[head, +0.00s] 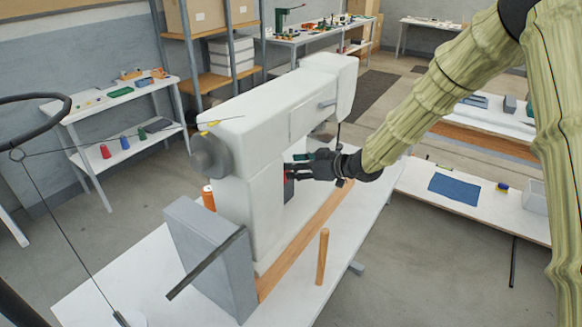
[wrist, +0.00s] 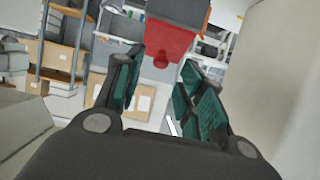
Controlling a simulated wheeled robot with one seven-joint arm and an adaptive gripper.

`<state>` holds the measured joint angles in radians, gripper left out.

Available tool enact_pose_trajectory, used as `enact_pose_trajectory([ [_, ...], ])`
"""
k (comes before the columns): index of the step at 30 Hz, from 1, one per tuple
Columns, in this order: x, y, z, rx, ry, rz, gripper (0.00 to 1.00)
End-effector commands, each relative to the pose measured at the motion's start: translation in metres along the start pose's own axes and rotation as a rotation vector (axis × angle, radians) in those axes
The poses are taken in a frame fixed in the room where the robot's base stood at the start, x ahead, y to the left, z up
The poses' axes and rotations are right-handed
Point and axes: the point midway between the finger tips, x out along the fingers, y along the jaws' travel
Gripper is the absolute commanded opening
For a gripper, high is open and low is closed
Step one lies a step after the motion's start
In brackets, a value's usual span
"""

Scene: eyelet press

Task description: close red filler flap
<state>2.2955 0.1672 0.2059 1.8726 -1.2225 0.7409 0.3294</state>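The red filler flap (wrist: 172,42) shows in the wrist view at the top centre, joined to a dark grey box (wrist: 185,8). A small red knob (wrist: 160,63) sticks out from its edge toward my gripper. In the head view the dark grey box (head: 289,190) sits against the white press (head: 262,125), and only a thin red sliver shows beside it. My gripper (wrist: 161,58) is open, its two teal-padded fingers apart on either side of the knob in the picture. I cannot tell whether they touch it. In the head view my gripper (head: 300,166) is beside the press column.
The press stands on a white table (head: 345,235) with a wooden strip and an upright wooden peg (head: 323,256). A grey box (head: 212,255) with a dark lever is at its near end. The press body closely flanks my gripper.

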Motion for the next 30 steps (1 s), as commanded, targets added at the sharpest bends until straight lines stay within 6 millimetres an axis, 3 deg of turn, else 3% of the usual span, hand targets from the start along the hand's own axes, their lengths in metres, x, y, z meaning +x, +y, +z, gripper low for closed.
enact_pose_trajectory([
  [9,-0.059,0.001,-0.001,0.000,0.002,0.001,0.39],
  [15,-0.086,0.000,0.000,0.001,0.001,0.001,0.39],
  [21,-0.098,0.000,0.000,0.001,0.001,0.001,0.39],
  [30,-0.099,0.000,0.000,0.001,0.000,0.000,0.38],
])
